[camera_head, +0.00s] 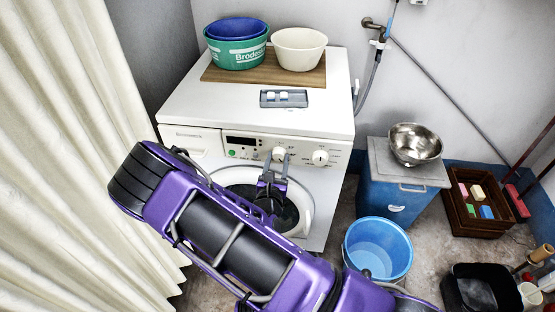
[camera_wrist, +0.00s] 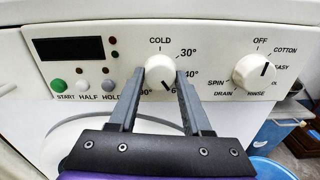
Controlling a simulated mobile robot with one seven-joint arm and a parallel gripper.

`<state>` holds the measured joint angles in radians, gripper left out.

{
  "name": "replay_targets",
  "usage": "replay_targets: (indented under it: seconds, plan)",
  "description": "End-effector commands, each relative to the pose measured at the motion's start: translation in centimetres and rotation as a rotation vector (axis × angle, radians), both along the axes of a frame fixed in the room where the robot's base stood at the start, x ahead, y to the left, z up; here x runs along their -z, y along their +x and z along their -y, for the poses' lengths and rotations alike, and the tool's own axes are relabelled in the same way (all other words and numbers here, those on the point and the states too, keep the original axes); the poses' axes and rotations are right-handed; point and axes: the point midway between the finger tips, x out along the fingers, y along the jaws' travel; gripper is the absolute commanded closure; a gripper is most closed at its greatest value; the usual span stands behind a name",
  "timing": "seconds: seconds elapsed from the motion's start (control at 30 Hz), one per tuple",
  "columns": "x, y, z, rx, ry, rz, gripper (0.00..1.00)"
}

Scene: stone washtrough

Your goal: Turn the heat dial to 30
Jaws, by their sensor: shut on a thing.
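The white heat dial (camera_wrist: 160,71) is on the washing machine's front panel, with COLD above it and 30° and 40° to its right. My gripper (camera_wrist: 160,78) is shut on this dial, one finger on each side. The dial's dark mark points to the lower right, towards the partly hidden 60 label; the fingers also cover part of the 90 label. In the head view the heat dial (camera_head: 279,153) shows just beyond my gripper (camera_head: 274,162).
A second white dial (camera_wrist: 255,72) with OFF, COTTON, EASY, RINSE, DRAIN and SPIN labels is right of the heat dial. Buttons (camera_wrist: 85,86) and a dark display (camera_wrist: 68,49) are left. A blue bucket (camera_head: 378,249) stands right of the machine; a cream curtain (camera_head: 75,150) hangs left.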

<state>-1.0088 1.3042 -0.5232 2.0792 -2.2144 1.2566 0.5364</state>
Motion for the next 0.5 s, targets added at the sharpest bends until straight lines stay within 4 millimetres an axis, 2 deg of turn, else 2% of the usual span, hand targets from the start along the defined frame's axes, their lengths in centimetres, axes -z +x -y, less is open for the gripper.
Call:
replay_targets:
  seconds: [0.5]
  plan:
    - [-0.25, -0.11, 0.08, -0.003, -0.415, -0.084, 1.0]
